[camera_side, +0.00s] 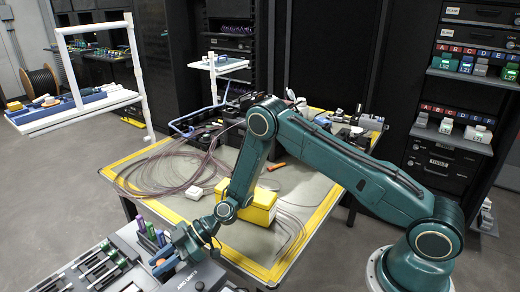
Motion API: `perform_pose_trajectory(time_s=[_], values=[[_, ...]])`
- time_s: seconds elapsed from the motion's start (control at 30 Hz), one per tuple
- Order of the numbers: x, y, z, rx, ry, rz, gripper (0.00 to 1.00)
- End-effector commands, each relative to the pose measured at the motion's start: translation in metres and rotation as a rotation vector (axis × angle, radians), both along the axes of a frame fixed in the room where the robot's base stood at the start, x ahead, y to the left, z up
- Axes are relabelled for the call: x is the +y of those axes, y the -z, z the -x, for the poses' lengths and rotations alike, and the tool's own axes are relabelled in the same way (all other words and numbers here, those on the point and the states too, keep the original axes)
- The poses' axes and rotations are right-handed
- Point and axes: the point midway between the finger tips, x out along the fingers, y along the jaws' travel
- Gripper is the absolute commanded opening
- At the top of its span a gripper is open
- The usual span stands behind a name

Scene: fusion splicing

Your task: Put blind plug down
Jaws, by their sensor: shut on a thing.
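My gripper (170,262) is low at the front left, just over the right part of the grey tool tray (122,262). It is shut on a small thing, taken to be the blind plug. A small orange-tan spot shows at the fingertips, but the plug's shape is too small to make out. I cannot tell whether it touches the tray.
The tray holds several dark tools, and green, blue and purple handles (146,232) stand close beside my gripper. A yellow-edged table (150,165) behind carries coiled fibre (180,165) and a yellow box (261,207). A white-framed shelf (90,105) stands at left.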

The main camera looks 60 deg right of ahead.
Motion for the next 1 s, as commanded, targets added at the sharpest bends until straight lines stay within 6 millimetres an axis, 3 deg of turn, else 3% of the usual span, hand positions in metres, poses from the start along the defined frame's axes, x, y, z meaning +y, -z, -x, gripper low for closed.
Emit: perform_pose_trajectory(time_s=[0.27,0.47,0.77,1.0], values=[[0.0,-0.007,0.0,-0.001,0.0,-0.001,0.0],[0.0,-0.023,-0.001,-0.004,0.0,-0.001,0.0],[0.0,-0.069,-0.001,-0.005,-0.001,0.0,0.0],[0.0,-0.116,0.0,-0.007,0.0,0.0,0.0]])
